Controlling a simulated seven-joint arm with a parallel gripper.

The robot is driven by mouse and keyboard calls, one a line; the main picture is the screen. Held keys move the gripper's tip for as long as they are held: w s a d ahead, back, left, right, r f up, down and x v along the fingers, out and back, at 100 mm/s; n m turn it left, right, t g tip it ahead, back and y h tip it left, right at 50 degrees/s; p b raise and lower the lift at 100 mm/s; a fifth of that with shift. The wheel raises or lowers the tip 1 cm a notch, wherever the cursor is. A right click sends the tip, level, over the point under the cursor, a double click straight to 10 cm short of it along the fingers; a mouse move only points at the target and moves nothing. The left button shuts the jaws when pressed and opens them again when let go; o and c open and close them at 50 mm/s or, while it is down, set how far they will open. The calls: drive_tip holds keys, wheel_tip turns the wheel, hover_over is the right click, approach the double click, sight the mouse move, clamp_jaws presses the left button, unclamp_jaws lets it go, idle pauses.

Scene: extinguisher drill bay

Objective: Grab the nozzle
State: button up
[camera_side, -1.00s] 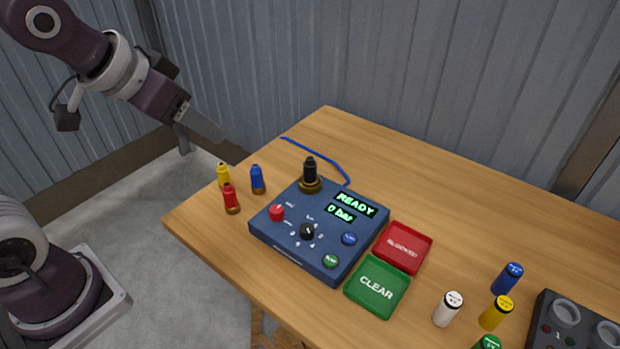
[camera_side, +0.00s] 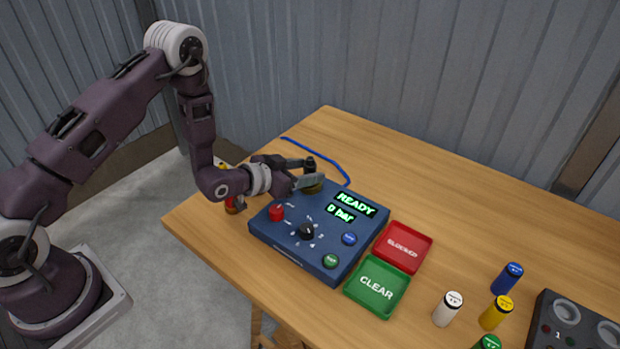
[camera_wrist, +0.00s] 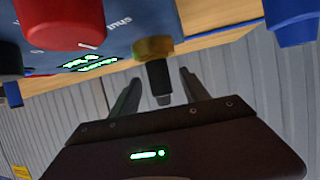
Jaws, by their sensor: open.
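The black nozzle (camera_side: 310,164) stands upright on a brass fitting at the back left corner of the blue console (camera_side: 285,252). My gripper (camera_side: 313,172) is open beside the console's back left corner, with its fingers level and on either side of the nozzle. In the wrist view the nozzle (camera_wrist: 158,74) and its brass collar (camera_wrist: 152,47) show between the two open fingers (camera_wrist: 160,82), with gaps visible. I cannot tell whether a finger touches it.
A red piece (camera_side: 231,208) stands left of the console, partly hidden by my arm. A blue piece (camera_wrist: 292,24) is close by in the wrist view. Red (camera_side: 405,229) and green (camera_side: 364,304) trays lie right of the console. A blue hose (camera_side: 322,150) lies behind.

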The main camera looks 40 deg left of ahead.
drive_tip(key=shift+x, duration=0.95)
clamp_jaws()
